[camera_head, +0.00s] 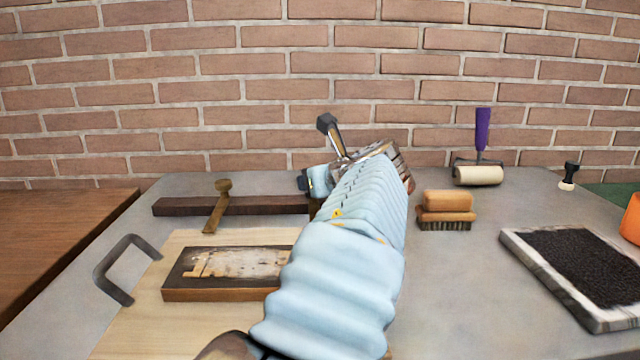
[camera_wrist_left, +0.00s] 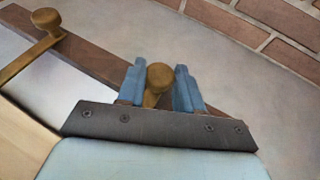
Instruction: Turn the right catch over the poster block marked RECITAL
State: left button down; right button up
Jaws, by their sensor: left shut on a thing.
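The right catch (camera_wrist_left: 158,77) is a brass piece with a round knob, between the two blue fingers of my left gripper (camera_wrist_left: 159,88) in the left wrist view. The fingers are shut on the knob. In the head view my pale blue left arm hides this catch and the fingertips. The left catch (camera_head: 217,205), brass with a knob, lies across the dark wooden bar and points toward me. The poster block (camera_head: 174,280) is a wooden-edged plate with a worn pale face on the board; I cannot read its lettering, and my arm covers its right end. My right gripper is not in view.
The light wooden board (camera_head: 150,325) has a dark metal handle (camera_head: 112,275) at its left. To the right are a brush (camera_head: 445,208), a roller with a purple handle (camera_head: 481,150), a small stamp (camera_head: 569,175) and a black ink tray (camera_head: 515,246). A brick wall stands behind.

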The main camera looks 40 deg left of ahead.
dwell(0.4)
pick_arm(q)
jog(key=c, duration=0.8)
grip_release()
jog(key=p+v, duration=0.1)
jog(key=v, duration=1.1)
jog(key=shift+s+d+r, duration=0.1)
jog(key=shift+s+d, duration=0.05)
jog(key=shift+s+d+r, duration=0.25)
jog(key=shift+s+d, duration=0.1)
jog(key=shift+d, duration=0.25)
